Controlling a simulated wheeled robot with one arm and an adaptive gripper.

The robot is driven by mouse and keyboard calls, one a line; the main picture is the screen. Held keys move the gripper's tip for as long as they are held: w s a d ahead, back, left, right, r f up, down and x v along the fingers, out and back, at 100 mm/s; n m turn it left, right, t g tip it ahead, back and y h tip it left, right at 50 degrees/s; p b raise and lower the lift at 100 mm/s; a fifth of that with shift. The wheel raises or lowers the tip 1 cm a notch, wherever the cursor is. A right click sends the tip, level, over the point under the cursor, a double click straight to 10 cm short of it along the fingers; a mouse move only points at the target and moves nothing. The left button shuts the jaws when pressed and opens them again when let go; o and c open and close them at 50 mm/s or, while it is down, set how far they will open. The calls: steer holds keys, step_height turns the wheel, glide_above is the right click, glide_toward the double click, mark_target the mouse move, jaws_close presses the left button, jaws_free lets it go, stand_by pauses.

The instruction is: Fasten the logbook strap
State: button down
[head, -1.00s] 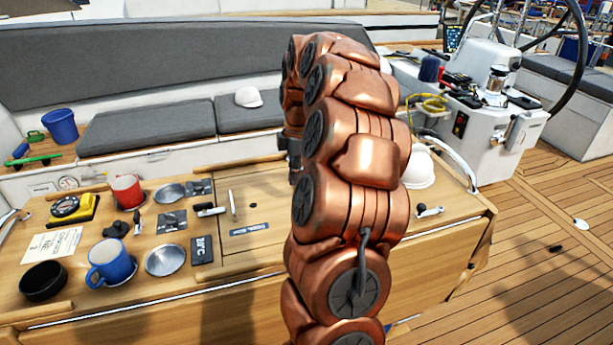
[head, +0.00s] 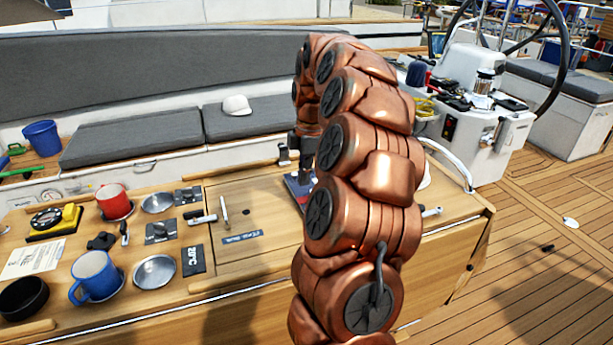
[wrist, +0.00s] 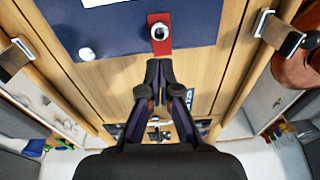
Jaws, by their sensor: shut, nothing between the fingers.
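The navy logbook (wrist: 110,22) lies on the wooden table and fills the top of the wrist view. A short red strap (wrist: 163,45) with a round metal snap piece (wrist: 159,31) lies across its near edge. A second round metal stud (wrist: 86,53) shows at the lower left of the cover. My gripper (wrist: 160,66) is shut and empty, its tips just below the strap's end; I cannot tell if they touch it. In the head view a corner of the logbook (head: 296,187) shows beside my arm, which hides the rest.
A red mug (head: 114,202), a blue mug (head: 95,276) and a black bowl (head: 23,297) stand left on the table (head: 260,199). The steering console (head: 475,130) stands at the back right.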

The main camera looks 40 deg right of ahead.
mark_target(304, 197)
steer(key=shift+r, duration=0.8)
steer(key=shift+r+p, duration=0.25)
steer(key=shift+p, duration=0.15)
steer(key=s+d+r, duration=0.3)
steer(key=d+r, duration=0.3)
steer(key=d, duration=0.3)
stand_by(0.7)
